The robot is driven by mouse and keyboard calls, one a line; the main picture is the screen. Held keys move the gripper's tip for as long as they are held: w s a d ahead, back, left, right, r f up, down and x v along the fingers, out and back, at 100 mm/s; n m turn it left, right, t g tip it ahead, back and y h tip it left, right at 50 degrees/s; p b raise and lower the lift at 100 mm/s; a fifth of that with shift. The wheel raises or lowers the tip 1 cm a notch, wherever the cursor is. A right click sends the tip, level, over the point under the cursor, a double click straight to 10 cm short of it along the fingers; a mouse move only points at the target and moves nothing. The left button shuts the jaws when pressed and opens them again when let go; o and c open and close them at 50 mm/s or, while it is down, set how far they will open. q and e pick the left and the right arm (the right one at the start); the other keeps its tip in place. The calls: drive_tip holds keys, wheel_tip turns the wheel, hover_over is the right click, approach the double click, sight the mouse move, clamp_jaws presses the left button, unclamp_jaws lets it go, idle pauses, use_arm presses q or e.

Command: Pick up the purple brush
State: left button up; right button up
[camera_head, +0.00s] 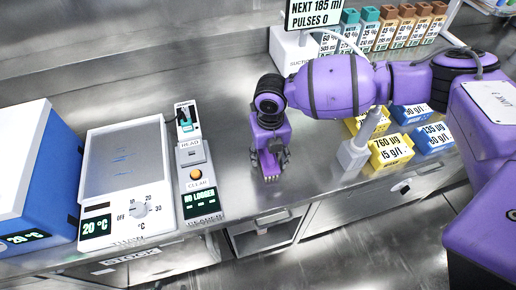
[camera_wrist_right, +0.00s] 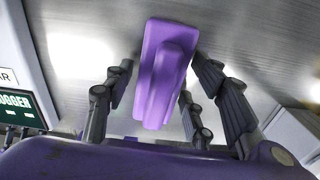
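The purple brush (camera_wrist_right: 165,72) lies on the steel bench in the right wrist view, a long purple block with a raised ridge, between the fingers of my right gripper (camera_wrist_right: 160,105). The fingers are spread on both sides of it, with a clear gap on the left; on the right they are close, and I cannot tell if they touch. In the head view my right gripper (camera_head: 270,165) points down at the bench near its front edge and hides most of the brush. My left gripper is not in view.
A narrow logger unit (camera_head: 196,170) and a white heating box (camera_head: 125,180) stand to the left. A grey-white stand (camera_head: 354,155) and yellow (camera_head: 391,148) and blue (camera_head: 434,137) labelled boxes are to the right. The bench behind the gripper is mostly clear.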

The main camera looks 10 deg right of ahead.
drive_tip(key=c, duration=0.9)
drive_tip(key=shift+r, duration=0.15)
drive_tip(key=shift+r, duration=0.25)
wheel_tip(320, 180, up, 2)
drive_tip(key=shift+r, duration=0.15)
drive_tip(key=s+r, duration=0.1)
drive_tip(key=r, duration=0.1)
drive_tip(key=s+r, duration=0.3)
drive_tip(key=shift+s+a+r+p, duration=0.2)
drive_tip(key=shift+s+r+p, duration=0.1)
drive_tip(key=shift+r+p, duration=0.1)
drive_tip(key=s+r, duration=0.1)
drive_tip(key=s, duration=0.2)
drive_tip(key=s+r, duration=0.1)
drive_tip(key=s, duration=0.2)
drive_tip(key=s+a+r, duration=0.1)
drive_tip(key=s+r, duration=0.1)
drive_tip(key=s, duration=0.1)
drive_tip(key=shift+s, duration=0.2)
